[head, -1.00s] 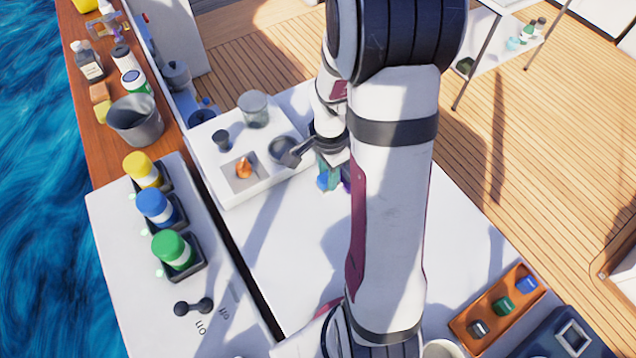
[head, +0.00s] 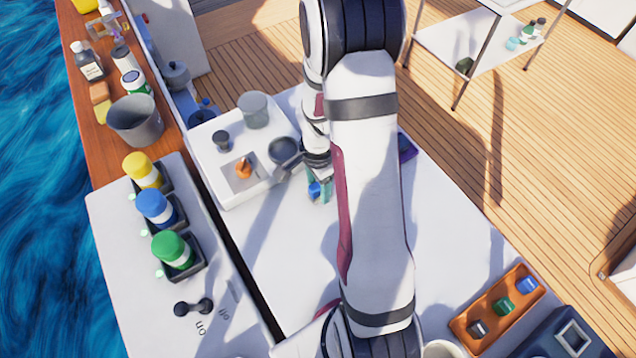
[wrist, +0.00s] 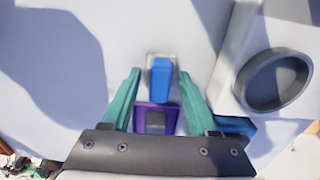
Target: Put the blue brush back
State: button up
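A small blue block-like piece with a pale end, probably the blue brush (wrist: 160,82), shows between the teal fingers of my gripper (wrist: 159,75) in the wrist view. Gaps show on both sides of it, so the fingers are open around or above it. In the head view my gripper (head: 319,189) is low over the white top, beside the white raised tray, with a bit of blue at its fingers. A purple piece with a grey middle (wrist: 155,118) shows nearer the palm; I cannot tell what it rests on. My arm hides part of the area.
An orange holder (head: 459,321) with grey, green and blue pieces is at the lower right. The white tray (head: 232,196) with a dark round pan (head: 284,150) stands left of my gripper. A dark purple-blue object (head: 406,146) lies right of my arm. Yellow, blue and green jars stand left.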

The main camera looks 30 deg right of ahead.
aim_at(317, 185)
notch_tip(317, 185, up, 12)
jog(key=s+a+r+n+y, duration=0.1)
jog(key=s+a+r+n, duration=0.3)
jog(key=s, duration=0.5)
jog(key=s+a+r+n+y, duration=0.1)
jog(key=s+a+r+n, duration=0.3)
jog(key=s+a+n, duration=0.4)
jog(key=a, duration=0.3)
jog(key=shift+s+a+r, duration=0.2)
jog(key=shift+s, duration=0.15)
